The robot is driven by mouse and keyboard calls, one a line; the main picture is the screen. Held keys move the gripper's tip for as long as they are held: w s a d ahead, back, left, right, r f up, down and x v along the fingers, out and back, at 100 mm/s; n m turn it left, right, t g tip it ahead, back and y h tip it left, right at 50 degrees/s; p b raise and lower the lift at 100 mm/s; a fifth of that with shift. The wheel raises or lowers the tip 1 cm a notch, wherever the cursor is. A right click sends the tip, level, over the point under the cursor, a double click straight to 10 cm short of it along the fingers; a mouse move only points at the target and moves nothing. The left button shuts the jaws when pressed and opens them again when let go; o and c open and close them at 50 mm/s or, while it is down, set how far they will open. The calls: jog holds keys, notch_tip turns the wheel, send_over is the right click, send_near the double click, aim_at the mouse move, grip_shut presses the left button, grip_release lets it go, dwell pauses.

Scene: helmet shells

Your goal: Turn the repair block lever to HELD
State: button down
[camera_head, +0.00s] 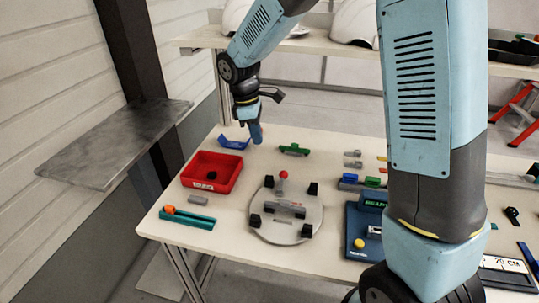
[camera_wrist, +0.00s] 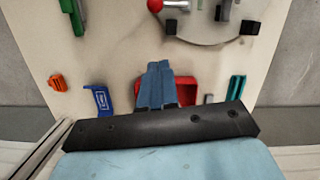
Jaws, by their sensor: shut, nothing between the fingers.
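A lever with a red ball knob (camera_head: 283,174) stands on a round grey plate (camera_head: 265,230) with several black blocks, on the table. No HELD mark is readable, and I cannot tell how the lever is set. In the wrist view the red knob (camera_wrist: 155,5) and part of the plate (camera_wrist: 205,34) show at the top edge. My gripper (camera_head: 256,136) points down above the back left of the table, behind and left of the plate, apart from the lever. In the wrist view its blue fingers (camera_wrist: 157,70) are together and empty, overlapping the red bin (camera_wrist: 187,90) behind them.
A red bin (camera_head: 227,161) stands left of the plate, with a blue part (camera_head: 234,143) behind it. A green part (camera_head: 293,149) lies behind the plate. A blue box with a READY display (camera_head: 356,240) stands right of it. My arm hides part of the table's right side.

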send_near(282, 181)
jog(key=w+a+f, duration=0.1)
jog(key=a+f, duration=0.1)
jog(key=w+a+f, duration=0.1)
jog(key=w+f, duration=0.1)
jog(key=shift+w+a, duration=0.2)
jog(key=shift+a, duration=0.2)
jog(key=shift+s+d+f, duration=0.1)
jog(key=shift+d+f, duration=0.2)
jog(key=shift+d, duration=0.2)
jog(key=shift+s+d+f, duration=0.1)
jog(key=shift+d+f, duration=0.15)
jog(key=shift+d, duration=0.25)
jog(key=shift+d+f, duration=0.4)
jog(key=shift+d, duration=0.4)
